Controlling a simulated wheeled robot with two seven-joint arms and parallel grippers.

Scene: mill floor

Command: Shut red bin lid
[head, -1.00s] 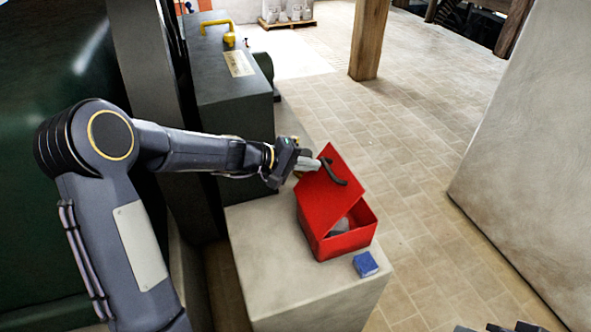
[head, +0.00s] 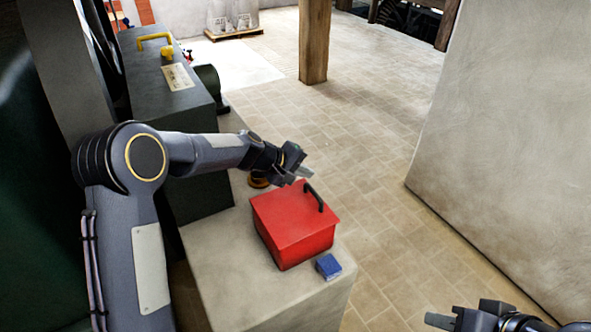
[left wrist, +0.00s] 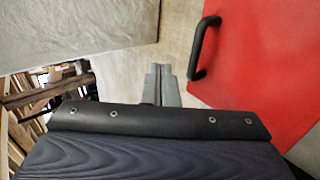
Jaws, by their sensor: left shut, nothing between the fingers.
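The red bin (head: 300,250) stands on the pale stone block. Its red lid (head: 280,217) lies down over the top and looks closed, with a black handle (head: 314,197) on it. The lid also fills the right of the left wrist view (left wrist: 260,60), with the handle (left wrist: 205,48) near my fingers. My left gripper (head: 306,172) is shut and empty, just beyond the bin's far edge and apart from the handle in the picture. My right gripper (head: 440,318) shows at the bottom right edge, partly cut off, away from the bin; its jaw opening is unclear.
A small blue box (head: 328,266) sits on the stone block (head: 225,270) in front of the bin. A round brownish thing (head: 259,180) lies behind the bin. A dark machine with a yellow handle (head: 155,42) stands at the left. Tiled floor is open to the right.

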